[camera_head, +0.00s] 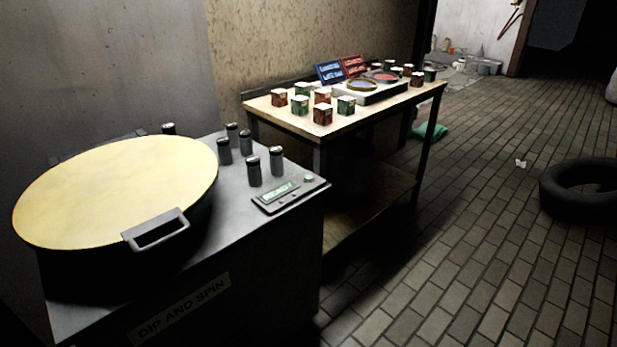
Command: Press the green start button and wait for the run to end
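A grey machine labelled "DIP AND SPIN" (245,236) stands at the left front. A small control panel (289,194) sits on the right part of its top. The panel has a lit pale green display (280,190) whose text is too small to read surely. A small round pale green button (309,179) is near the panel's far right corner. Neither of my grippers is in view.
Several dark cylinders (254,171) stand between lid and panel. Behind is a wooden table (382,121) with several red and green boxes (323,115), two small signs (351,66) and a white tray with two round dishes. A tyre (583,184) lies at right; the brick floor between is mostly clear.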

